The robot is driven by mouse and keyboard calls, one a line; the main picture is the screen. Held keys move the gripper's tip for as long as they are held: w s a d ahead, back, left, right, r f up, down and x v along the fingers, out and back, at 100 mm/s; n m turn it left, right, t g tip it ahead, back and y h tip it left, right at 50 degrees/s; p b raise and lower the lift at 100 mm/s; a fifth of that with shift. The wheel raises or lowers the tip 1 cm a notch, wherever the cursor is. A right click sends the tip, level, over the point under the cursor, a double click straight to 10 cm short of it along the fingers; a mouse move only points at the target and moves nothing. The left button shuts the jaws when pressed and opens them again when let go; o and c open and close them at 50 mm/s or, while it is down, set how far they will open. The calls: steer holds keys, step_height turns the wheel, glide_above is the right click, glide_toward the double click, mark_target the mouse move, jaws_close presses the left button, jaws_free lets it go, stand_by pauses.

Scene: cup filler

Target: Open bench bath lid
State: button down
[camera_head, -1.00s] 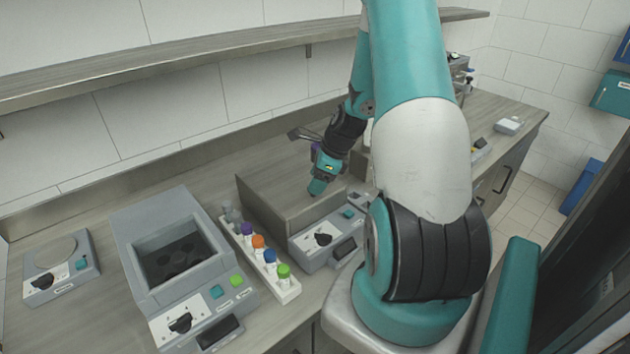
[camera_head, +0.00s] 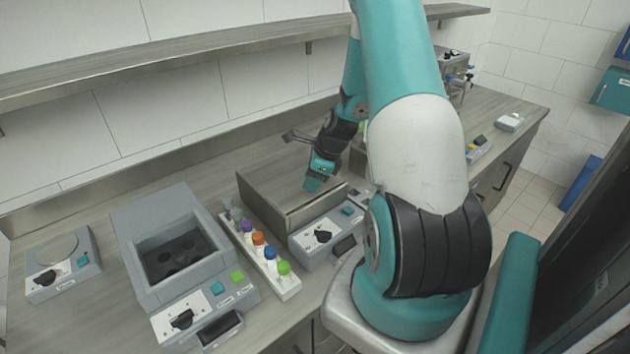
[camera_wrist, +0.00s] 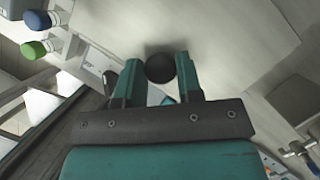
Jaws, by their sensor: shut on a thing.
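The bench bath (camera_head: 300,243) stands on the worktop in the middle of the head view, with its dial and buttons at the front. Its flat lid (camera_head: 262,175) lies over the tank; in the wrist view the lid (camera_wrist: 225,35) is a pale plate. A round dark knob (camera_wrist: 160,69) sits near the lid's edge. My gripper (camera_head: 312,184) is over the front of the lid. In the wrist view my gripper (camera_wrist: 159,78) is shut on the knob, one finger on each side. The tank's inside is hidden.
A white rack of tubes with coloured caps (camera_head: 262,262) stands close left of the bath. Further left are an open grey bath (camera_head: 170,245) and a small dial device (camera_head: 62,262). A shelf (camera_head: 220,55) runs along the wall above.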

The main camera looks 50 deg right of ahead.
mark_target(290, 174)
steer(key=w, duration=0.3)
steer(key=w+d, duration=0.1)
steer(key=w, duration=0.2)
steer(key=w+d, duration=0.1)
steer(key=w, duration=0.2)
steer(key=shift+w+d, duration=0.2)
steer(key=shift+w, duration=0.2)
steer(key=c, duration=0.8)
jaws_free()
steer(key=b+v, duration=0.3)
steer(key=v, duration=1.4)
steer(key=shift+r+b, duration=0.3)
steer(key=shift+b, duration=0.1)
